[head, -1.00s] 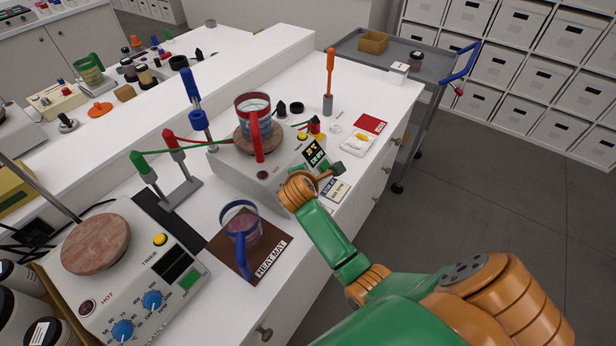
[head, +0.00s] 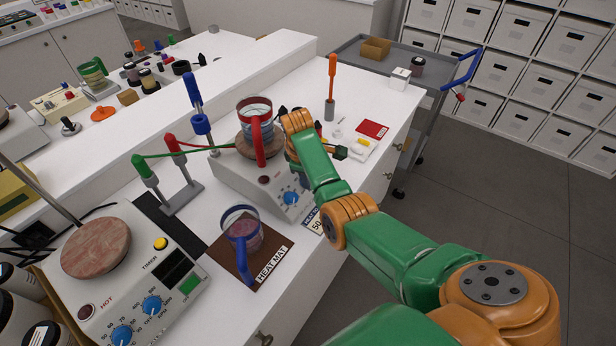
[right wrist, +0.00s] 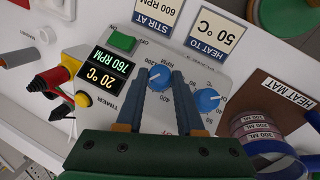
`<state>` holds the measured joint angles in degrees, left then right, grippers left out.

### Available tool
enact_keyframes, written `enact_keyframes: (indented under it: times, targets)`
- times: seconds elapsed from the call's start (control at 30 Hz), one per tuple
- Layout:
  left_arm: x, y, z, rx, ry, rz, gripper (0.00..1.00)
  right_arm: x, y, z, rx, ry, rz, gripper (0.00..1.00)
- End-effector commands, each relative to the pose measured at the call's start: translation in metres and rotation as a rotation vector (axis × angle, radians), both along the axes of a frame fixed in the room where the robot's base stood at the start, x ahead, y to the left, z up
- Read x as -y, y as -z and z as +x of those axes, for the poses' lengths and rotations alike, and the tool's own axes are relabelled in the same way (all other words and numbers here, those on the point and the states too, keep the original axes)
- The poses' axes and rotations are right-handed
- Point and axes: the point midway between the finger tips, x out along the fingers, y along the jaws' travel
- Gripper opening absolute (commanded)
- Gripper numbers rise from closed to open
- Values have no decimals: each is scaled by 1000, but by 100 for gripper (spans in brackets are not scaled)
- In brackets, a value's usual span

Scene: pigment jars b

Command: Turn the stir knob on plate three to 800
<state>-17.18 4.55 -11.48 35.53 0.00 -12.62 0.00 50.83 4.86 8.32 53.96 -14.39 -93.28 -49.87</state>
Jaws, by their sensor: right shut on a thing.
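My right gripper (right wrist: 161,78) is shut on a blue knob (right wrist: 158,77), the one nearer the display, on the front of the hot plate (head: 236,181). The display (right wrist: 104,76) reads 20 °C and 760 RPM. A second blue knob (right wrist: 207,99) beside it is free; it also shows in the head view (head: 291,198). In the head view my right forearm and wrist hide the held knob, the display and the fingertips. A clear mug with a red handle (head: 256,119) stands on the plate's round top. I cannot read a plate number. My left gripper is not in view.
Cards reading HEAT TO 50 C (right wrist: 216,35) and STIR AT 600 RPM (right wrist: 158,15) lie before the plate. A blue-handled mug (head: 242,235) stands on the heat mat (head: 270,262). Another hot plate (head: 120,270) is front left. A clip stand (head: 181,197) is left of the held plate.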

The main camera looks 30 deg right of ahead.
Motion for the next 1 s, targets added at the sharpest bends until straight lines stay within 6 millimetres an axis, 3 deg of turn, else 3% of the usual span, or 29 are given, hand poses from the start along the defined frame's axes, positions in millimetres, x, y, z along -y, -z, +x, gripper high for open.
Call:
enact_keyframes:
  times: [0.87,0.9,0.97,1.0]
  targets:
    - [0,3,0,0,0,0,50,1,2,-1,-44,93,91,0]
    - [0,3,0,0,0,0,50,1,2,-1,-44,93,91,47]
    - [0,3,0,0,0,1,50,1,2,-1,-44,93,91,64]
    - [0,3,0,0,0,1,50,1,2,0,-43,93,90,67]
